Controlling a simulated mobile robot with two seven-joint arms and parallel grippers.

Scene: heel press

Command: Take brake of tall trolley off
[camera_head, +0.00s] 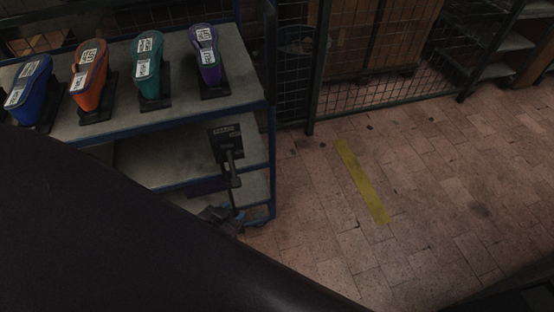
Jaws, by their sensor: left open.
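The tall trolley (254,70) has a blue frame and grey shelves and stands at the upper left. A black labelled plate (226,130) with a dark lever (230,165) hanging below it is at the trolley's right end, by the lower shelf; it looks like the brake. The label is too small to read. My left gripper (219,214) seems to be the grey shape just below the lever, open and mostly hidden by a large dark body part of mine. I cannot tell whether it touches the lever. My right gripper is out of view.
Blue (30,88), orange (90,75), green (148,65) and purple (206,52) shoe-shaped pieces stand on the top shelf. A wire mesh fence (385,88) runs behind. The brick floor (430,190) with a yellow strip (362,182) is clear at right.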

